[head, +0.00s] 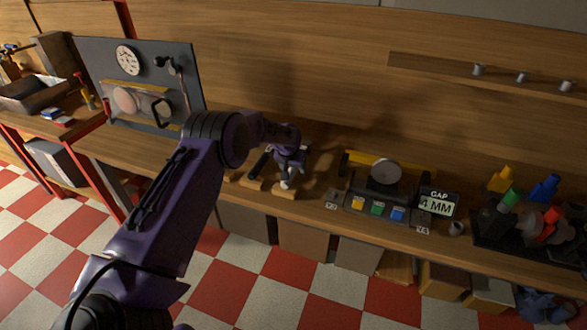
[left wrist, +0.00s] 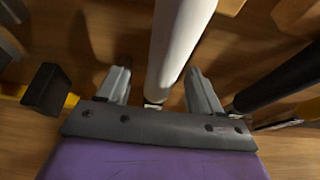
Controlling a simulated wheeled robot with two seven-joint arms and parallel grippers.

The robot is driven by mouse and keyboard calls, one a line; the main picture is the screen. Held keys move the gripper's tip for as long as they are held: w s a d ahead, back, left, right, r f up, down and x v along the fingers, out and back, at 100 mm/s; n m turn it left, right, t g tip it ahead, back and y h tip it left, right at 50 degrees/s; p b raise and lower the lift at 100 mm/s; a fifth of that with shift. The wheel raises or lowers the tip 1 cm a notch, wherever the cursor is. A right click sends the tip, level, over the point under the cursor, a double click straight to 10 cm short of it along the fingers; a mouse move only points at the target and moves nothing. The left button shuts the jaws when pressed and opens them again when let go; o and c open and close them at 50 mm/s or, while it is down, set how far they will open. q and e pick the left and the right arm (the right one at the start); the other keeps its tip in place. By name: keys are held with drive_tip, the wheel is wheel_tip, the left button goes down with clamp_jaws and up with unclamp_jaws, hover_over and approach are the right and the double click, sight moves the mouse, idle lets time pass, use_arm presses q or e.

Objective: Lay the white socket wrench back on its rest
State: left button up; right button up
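The white socket wrench (left wrist: 180,40) shows in the left wrist view as a thick white shaft running from the top edge down between the fingers of my left gripper (left wrist: 160,82). The fingers are apart, with a visible gap on the left of the shaft. In the head view my left gripper (head: 288,168) is low over the bench, and a small white end of the wrench (head: 286,184) shows below it. A wooden rest block (head: 284,194) is just under that end; I cannot tell whether they touch. My right gripper is out of view.
A black-handled tool (left wrist: 280,80) lies beside the wrench. Another wooden block (head: 252,183) is left of the gripper. A grey panel (head: 95,60) stands at the left.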

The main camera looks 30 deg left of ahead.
use_arm(q)
drive_tip(key=b+v, duration=0.2)
drive_tip(key=v, duration=0.8)
drive_tip(key=shift+s+r, duration=0.15)
drive_tip(key=shift+r, duration=0.05)
